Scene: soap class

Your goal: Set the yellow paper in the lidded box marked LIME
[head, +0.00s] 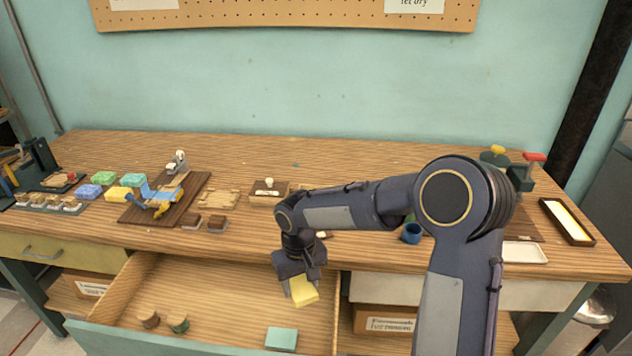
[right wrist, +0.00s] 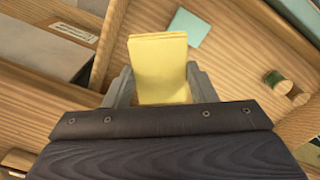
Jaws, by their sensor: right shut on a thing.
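The yellow paper (head: 304,291) is a small flat pad held in my right gripper (head: 300,285), over the right part of an open drawer (head: 225,300). In the right wrist view the yellow paper (right wrist: 160,68) stands between the two grey fingers of the right gripper (right wrist: 160,90), which are shut on it. A small lidded wooden box (head: 265,199) with a pale knob sits on the bench, left of my right forearm. A pale label is on its front, but I cannot read it. My left gripper is not in view.
The drawer holds a teal pad (head: 281,338) and two spools (head: 177,322). Coloured soap blocks (head: 104,178) and a dark board (head: 165,198) lie at the bench's left. A blue cup (head: 411,233) and a framed tray (head: 567,221) are at the right.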

